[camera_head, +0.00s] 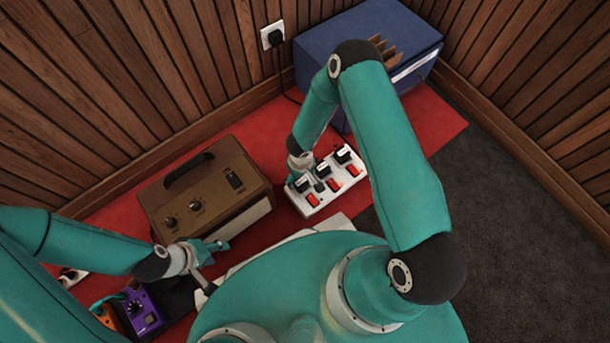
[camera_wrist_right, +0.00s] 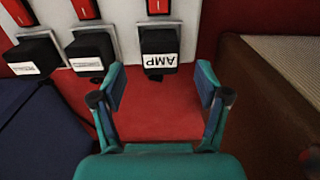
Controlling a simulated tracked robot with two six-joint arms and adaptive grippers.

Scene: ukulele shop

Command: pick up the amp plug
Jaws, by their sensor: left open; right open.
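The amp plug (camera_wrist_right: 160,48) is black with a white AMP label, upside down in the right wrist view. It sits at the end of a white power strip (camera_wrist_right: 128,22) beside a red switch. In the head view it is the plug (camera_head: 302,184) at the strip's left end. My right gripper (camera_wrist_right: 161,88) is open and empty, its fingers to either side of the plug's line and a little short of it. My left gripper (camera_head: 212,250) is open and empty, by the brown amplifier's front corner.
Two other labelled black plugs, a middle one (camera_wrist_right: 91,50) and an outer one (camera_wrist_right: 34,56), share the strip. The brown amplifier (camera_head: 204,192) stands left of it, and a blue crate (camera_head: 420,40) behind. Purple (camera_head: 143,311) and orange pedals lie lower left.

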